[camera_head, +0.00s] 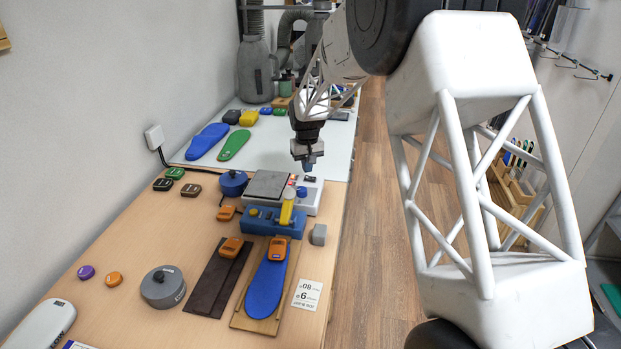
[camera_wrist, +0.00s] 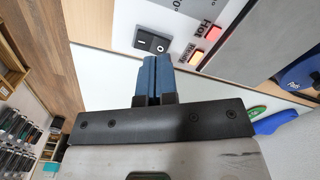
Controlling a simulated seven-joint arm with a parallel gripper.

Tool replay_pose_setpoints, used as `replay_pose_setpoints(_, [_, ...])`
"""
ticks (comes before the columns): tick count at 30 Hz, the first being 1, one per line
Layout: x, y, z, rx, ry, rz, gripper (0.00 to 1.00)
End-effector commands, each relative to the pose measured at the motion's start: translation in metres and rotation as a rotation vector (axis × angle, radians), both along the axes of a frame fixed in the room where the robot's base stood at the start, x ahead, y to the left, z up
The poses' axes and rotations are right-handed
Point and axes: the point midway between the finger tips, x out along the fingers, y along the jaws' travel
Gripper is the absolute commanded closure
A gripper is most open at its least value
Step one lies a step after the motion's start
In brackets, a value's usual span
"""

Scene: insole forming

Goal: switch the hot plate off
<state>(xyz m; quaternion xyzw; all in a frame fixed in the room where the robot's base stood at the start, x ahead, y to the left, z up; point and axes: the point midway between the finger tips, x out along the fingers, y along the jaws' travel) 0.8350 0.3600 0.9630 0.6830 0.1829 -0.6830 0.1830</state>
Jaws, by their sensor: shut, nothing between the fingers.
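The hot plate has a white body (camera_head: 311,203) and a grey top plate (camera_head: 267,185), on the table in the middle of the head view. In the wrist view, its white panel (camera_wrist: 200,28) carries a black rocker switch (camera_wrist: 152,43) marked with a line and a circle. Beside the switch are a glowing red light (camera_wrist: 213,33) labelled "Hot" and a glowing orange light (camera_wrist: 196,58) labelled "Ready". My gripper (camera_head: 308,168) is shut and empty above the panel. Its blue fingertips (camera_wrist: 153,72) appear just below the switch in the wrist view; I cannot tell whether they touch it.
A blue fixture (camera_head: 262,222) with a yellow lever (camera_head: 287,210) stands directly in front of the hot plate. A dark blue round pot (camera_head: 233,183) is at its left. A blue insole (camera_head: 266,290) lies on a wooden board nearer the front.

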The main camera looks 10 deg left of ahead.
Motion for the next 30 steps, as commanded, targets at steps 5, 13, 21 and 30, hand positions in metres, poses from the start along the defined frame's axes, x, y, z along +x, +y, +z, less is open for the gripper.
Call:
replay_pose_setpoints(5, [0.0000, 0.0000, 0.0000, 0.000, 0.000, 0.000, 1.00])
replay_pose_setpoints(13, [0.0000, 0.0000, -0.0002, 0.000, 0.000, 0.000, 1.00])
replay_pose_setpoints(21, [0.0000, 0.0000, -0.0022, 0.000, 0.000, 0.000, 1.00])
replay_pose_setpoints(30, [0.0001, 0.0000, -0.0054, 0.000, 0.000, 0.000, 1.00])
